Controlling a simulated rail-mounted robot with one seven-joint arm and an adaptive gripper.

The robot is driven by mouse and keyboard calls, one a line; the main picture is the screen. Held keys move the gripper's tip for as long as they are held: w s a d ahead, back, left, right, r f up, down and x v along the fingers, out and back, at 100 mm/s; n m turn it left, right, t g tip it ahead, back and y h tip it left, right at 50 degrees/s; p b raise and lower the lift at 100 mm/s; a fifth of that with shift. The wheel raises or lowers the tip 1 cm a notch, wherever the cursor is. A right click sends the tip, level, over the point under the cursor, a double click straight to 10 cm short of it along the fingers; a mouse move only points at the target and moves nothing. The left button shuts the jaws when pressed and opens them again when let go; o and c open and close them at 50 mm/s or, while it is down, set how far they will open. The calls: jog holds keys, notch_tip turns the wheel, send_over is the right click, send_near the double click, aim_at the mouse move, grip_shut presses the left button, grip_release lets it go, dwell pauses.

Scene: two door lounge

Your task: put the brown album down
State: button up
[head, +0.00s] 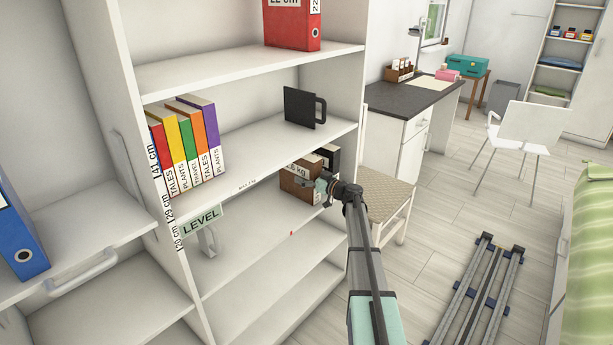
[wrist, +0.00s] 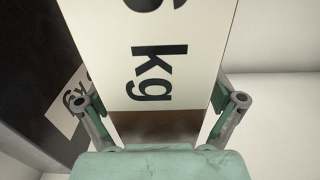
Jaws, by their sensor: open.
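The brown album (head: 296,186) is upright on the shelf below the row of coloured books, toward that shelf's right end. Its white label ends in "kg". In the wrist view the label and a brown strip of the album (wrist: 160,124) fill the middle. My gripper (head: 322,185) is at the album's front edge and partly hides it. In the wrist view my gripper (wrist: 160,108) is open, with one finger on each side of the album. Whether the fingers touch it I cannot tell.
A black album (head: 333,154) with a white kg label stands close beside the brown one. A black bookend-like item (head: 302,108) and several coloured books (head: 186,145) stand on the shelf above. A stool (head: 384,197) is right of the bookcase. The shelf left of the albums is mostly clear.

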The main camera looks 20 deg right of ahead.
jog(key=b+v, duration=0.1)
jog(key=v, duration=1.1)
jog(key=s+a+f+m+g, duration=0.4)
jog(key=s+a+f, duration=0.2)
jog(key=f, duration=0.4)
jog(key=s+a+f+m+g, duration=0.35)
jog(key=s+a+f, duration=0.3)
jog(key=f, duration=0.45)
jog(key=s+a+f+m+g+h, duration=0.1)
jog(key=s+a+f+g, duration=0.4)
jog(key=s+f, duration=0.4)
jog(key=s+a+f+g+h, duration=0.25)
jog(key=s+a+f, duration=0.45)
jog(key=s, duration=0.4)
jog(key=s+a+f+n+g+h, duration=0.1)
jog(key=s+a+f+g, duration=0.2)
jog(key=s, duration=0.8)
jog(key=s+a+f+n+g+h, duration=0.1)
jog(key=s+a+f+g+h, duration=0.15)
jog(key=s, duration=0.75)
jog(key=s+a+f+n+g+h, duration=0.1)
jog(key=s+a+f+n+g, duration=0.2)
jog(key=s, duration=0.8)
notch_tip(320, 180, up, 13)
jog(key=a+m+p, duration=0.1)
jog(key=p, duration=1.1)
jog(key=shift+w, duration=0.35)
